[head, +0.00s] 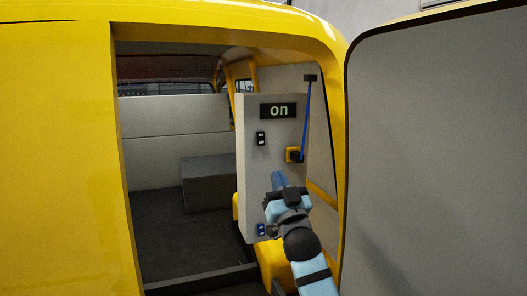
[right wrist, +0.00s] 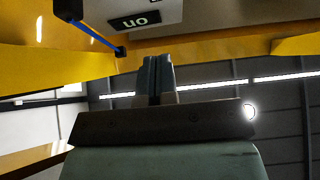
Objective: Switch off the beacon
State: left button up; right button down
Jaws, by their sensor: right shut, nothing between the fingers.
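A grey panel (head: 247,180) stands inside the open side of a yellow van. Its dark display (head: 278,110) reads "on" in pale green, and the display also shows upside down in the right wrist view (right wrist: 134,21). A small black switch (head: 261,139) sits below the display to the left. A small blue switch (head: 261,230) is near the panel's lower left. I cannot tell from the pictures which one belongs to the beacon. My right gripper (head: 279,179) is shut and empty, in front of the lower right of the panel; its closed fingers (right wrist: 158,76) show in the right wrist view. My left gripper is out of view.
A yellow and black socket (head: 293,155) on the panel joins a blue cord (head: 306,118) running up to a black piece (head: 310,78). A grey box (head: 208,183) stands deeper inside. The van door (head: 435,150) is at right; yellow bodywork (head: 55,160) is at left.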

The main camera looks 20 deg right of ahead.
aim_at(260, 142)
jog(key=p+x, duration=0.1)
jog(key=x, duration=0.2)
jog(key=f+p+x, duration=0.1)
jog(key=x, duration=0.3)
jog(key=w+p+x, duration=0.1)
jog(key=x, duration=0.2)
jog(key=shift+w+f, duration=0.15)
jog(key=shift+w, duration=0.1)
jog(key=shift+w+f, duration=0.1)
jog(key=shift+w, duration=0.2)
jog(key=shift+w+f, duration=0.1)
jog(key=shift+w, duration=0.1)
